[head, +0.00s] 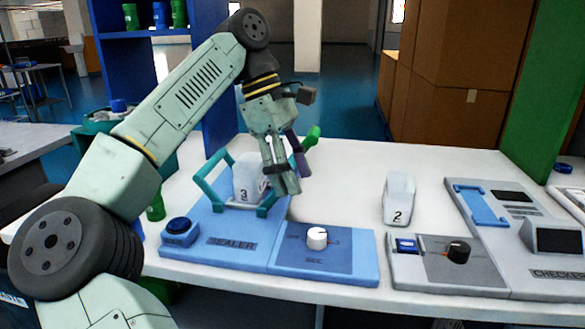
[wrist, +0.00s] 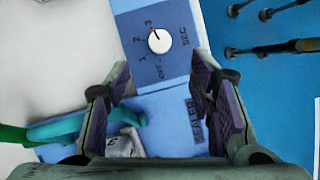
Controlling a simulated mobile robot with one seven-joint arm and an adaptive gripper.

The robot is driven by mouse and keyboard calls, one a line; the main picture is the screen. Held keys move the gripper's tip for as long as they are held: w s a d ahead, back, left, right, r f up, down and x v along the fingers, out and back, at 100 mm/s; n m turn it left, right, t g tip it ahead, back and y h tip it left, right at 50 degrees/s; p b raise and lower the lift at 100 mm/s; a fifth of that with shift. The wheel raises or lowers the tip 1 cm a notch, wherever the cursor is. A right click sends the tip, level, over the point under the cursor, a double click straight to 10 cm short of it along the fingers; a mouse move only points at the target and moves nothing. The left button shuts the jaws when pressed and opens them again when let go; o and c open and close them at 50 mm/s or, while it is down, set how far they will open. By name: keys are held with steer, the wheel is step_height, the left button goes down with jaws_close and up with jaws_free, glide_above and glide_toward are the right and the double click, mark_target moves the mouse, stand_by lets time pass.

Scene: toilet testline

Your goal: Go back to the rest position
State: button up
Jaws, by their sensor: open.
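My gripper (head: 286,176) hangs from my arm over the blue sealer (head: 215,238), pointing down, with nothing between its fingers. In the wrist view my gripper (wrist: 160,105) has its two purple-padded fingers spread apart over the sealer panel. The sealer's white dial (head: 317,238) also shows in the wrist view (wrist: 159,41). A white container marked 3 (head: 246,180) stands in the sealer's teal frame (head: 212,192), just left of and behind the fingers; they partly cover it.
A white container marked 2 (head: 398,200) stands on the white table behind a grey unit with a black dial (head: 458,252). A grey checker (head: 553,240) is at the right. A blue shelf (head: 150,36) holds green and blue cups behind my arm.

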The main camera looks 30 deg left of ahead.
steer(key=shift+a+r, duration=0.1)
steer(key=shift+r, duration=0.2)
stand_by(0.4)
